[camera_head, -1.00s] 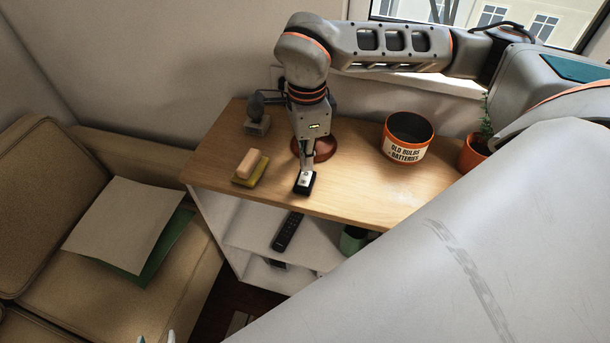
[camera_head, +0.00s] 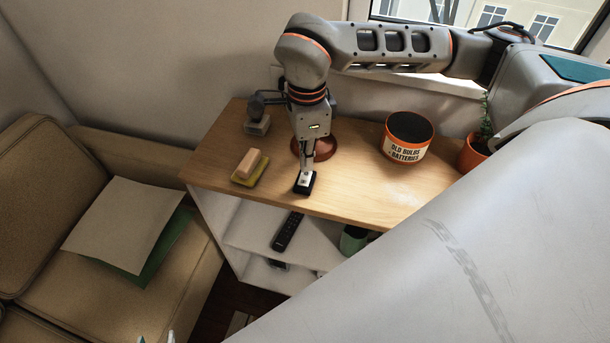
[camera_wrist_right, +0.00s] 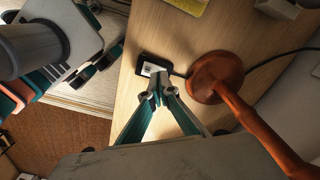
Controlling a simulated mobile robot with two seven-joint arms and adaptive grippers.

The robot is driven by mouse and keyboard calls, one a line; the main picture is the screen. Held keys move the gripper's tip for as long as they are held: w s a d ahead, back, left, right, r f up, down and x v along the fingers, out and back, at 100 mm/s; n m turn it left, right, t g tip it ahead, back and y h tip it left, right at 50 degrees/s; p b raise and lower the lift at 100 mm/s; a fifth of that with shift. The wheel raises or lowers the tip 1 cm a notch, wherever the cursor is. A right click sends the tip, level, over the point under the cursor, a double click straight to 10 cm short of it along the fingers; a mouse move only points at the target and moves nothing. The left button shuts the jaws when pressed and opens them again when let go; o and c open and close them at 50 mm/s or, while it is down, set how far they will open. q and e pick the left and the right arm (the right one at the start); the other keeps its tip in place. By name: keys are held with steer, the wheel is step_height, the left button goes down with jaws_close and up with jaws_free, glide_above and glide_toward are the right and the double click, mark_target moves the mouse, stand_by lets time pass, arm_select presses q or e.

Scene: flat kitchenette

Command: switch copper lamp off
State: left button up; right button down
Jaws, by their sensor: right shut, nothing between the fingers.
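The copper lamp's round base (camera_head: 326,148) stands on the wooden top, partly behind my right gripper. In the right wrist view its base (camera_wrist_right: 213,76) and copper stem show; its shade is not in view, so I cannot tell whether it is lit. A black switch box (camera_head: 304,184) with a pale top lies on the cable in front of the base; it also shows in the wrist view (camera_wrist_right: 152,67). My right gripper (camera_wrist_right: 158,94) is shut and empty, its tips at the box's near edge, perhaps touching. My left gripper (camera_wrist_right: 94,68) is open, low beside the cabinet.
A yellow sponge with a tan block (camera_head: 249,168) lies left of the switch. A bin for old bulbs and batteries (camera_head: 407,150) and a potted plant (camera_head: 472,152) stand right. A remote (camera_head: 287,231) lies on the shelf below. A sofa (camera_head: 60,280) is at left.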

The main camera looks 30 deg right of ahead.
mark_target(307, 173)
steer(key=shift+f+b, duration=0.55)
steer(key=shift+f, duration=0.45)
stand_by(0.4)
steer(key=shift+r, duration=0.1)
steer(key=shift+r+p, duration=2.6)
steer(key=shift+r, duration=0.85)
